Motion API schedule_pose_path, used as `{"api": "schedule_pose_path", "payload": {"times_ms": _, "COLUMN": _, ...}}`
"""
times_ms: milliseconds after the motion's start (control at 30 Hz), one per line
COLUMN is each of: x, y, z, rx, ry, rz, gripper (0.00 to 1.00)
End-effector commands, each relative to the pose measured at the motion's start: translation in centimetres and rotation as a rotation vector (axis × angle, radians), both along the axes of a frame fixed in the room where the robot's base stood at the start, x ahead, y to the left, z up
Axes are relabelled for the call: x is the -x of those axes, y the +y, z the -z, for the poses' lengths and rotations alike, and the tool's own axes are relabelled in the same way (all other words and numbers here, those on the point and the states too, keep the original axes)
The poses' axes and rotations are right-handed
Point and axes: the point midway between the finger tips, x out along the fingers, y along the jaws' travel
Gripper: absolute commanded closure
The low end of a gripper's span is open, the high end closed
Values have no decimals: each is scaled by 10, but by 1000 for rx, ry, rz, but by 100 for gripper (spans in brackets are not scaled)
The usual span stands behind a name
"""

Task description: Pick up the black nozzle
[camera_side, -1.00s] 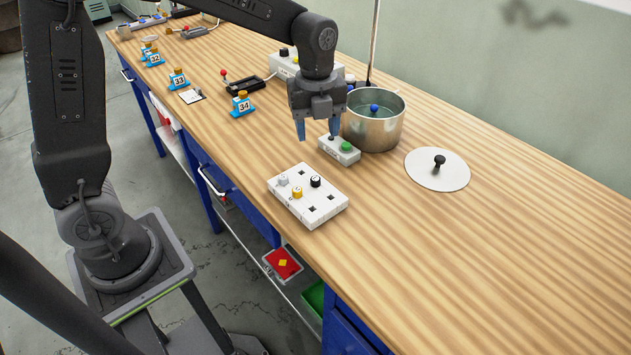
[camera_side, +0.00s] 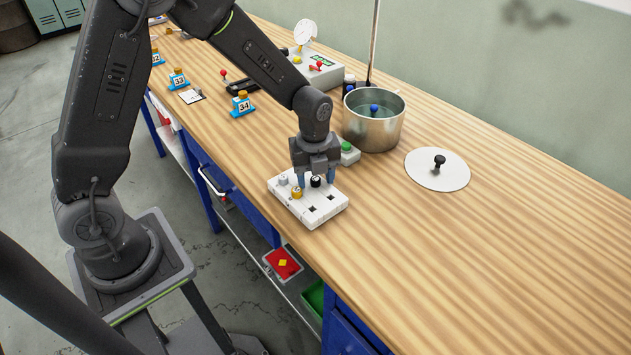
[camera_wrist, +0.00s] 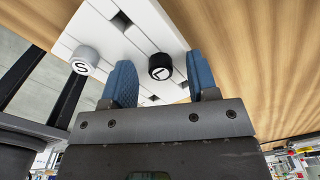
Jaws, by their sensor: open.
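The black nozzle (camera_side: 316,181) stands in the white block (camera_side: 322,213), a holder with several square holes. In the wrist view the black nozzle (camera_wrist: 160,67) bears a white letter like an L and sits between the two blue fingers. My gripper (camera_side: 315,180) is open and low over the block, with a finger on each side of the black nozzle. In the wrist view my gripper (camera_wrist: 163,78) shows gaps between its fingers and the nozzle. A white-grey nozzle marked S (camera_wrist: 85,60) stands left of the fingers. A yellow nozzle (camera_side: 297,192) stands in the block's front part.
A steel pot (camera_side: 374,128) with a blue-knobbed item stands behind the block, with its lid (camera_side: 437,172) to the right. A box with a green button (camera_side: 348,149) is just behind my gripper. The table's right side is clear.

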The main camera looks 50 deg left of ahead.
Motion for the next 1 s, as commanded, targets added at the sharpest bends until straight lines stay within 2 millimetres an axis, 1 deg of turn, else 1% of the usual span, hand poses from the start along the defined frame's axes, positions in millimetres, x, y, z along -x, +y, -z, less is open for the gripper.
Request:
{"api": "schedule_pose_path", "payload": {"times_ms": 233, "x": 0, "y": 0, "z": 1, "rx": 0, "ry": -1, "rz": 0, "gripper": 47}}
{"api": "schedule_pose_path", "payload": {"times_ms": 767, "x": -1, "y": 0, "z": 1, "rx": 0, "ry": -2, "rz": 0, "gripper": 98}}
{"api": "schedule_pose_path", "payload": {"times_ms": 800, "x": -1, "y": 0, "z": 1, "rx": 0, "ry": -2, "rz": 0, "gripper": 99}}
{"api": "schedule_pose_path", "payload": {"times_ms": 1000, "x": -1, "y": 0, "z": 0, "rx": 0, "ry": -2, "rz": 0, "gripper": 100}}
